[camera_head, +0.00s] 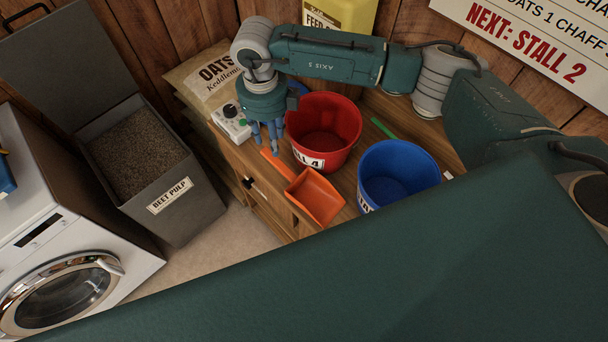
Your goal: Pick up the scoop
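The orange scoop (316,197) lies on the wooden cabinet top, its open pan toward the front and its handle (278,164) running back and left. My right gripper (268,146) points down at the far end of the handle. Its fingers look spread apart, with nothing visibly held. The fingertips overlap the handle's end in the picture, and I cannot tell whether they touch it. My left gripper is not in view.
A white device with a dial (230,123) sits left of my gripper. A beet pulp bin (175,200) and a washing machine (90,255) stand left.

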